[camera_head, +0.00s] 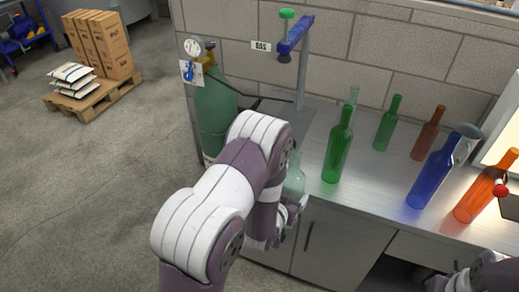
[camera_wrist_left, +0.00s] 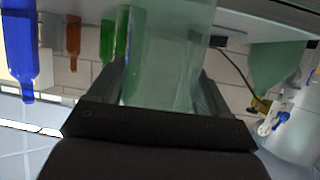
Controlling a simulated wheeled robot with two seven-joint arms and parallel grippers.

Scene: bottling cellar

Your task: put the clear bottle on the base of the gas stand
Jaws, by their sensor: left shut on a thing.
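The clear bottle (camera_head: 295,180) is in my left gripper (camera_head: 289,208), at the front edge of the counter in the head view. In the left wrist view the clear bottle (camera_wrist_left: 168,60) stands between both fingers of the left gripper (camera_wrist_left: 165,95), which is shut on it. The gas stand (camera_head: 302,75) has an upright pole with a blue arm and a green knob on top. Its flat grey base (camera_head: 292,112) lies behind the bottle, partly hidden by my left arm.
A green gas cylinder (camera_head: 215,115) with a gauge stands left of the counter.

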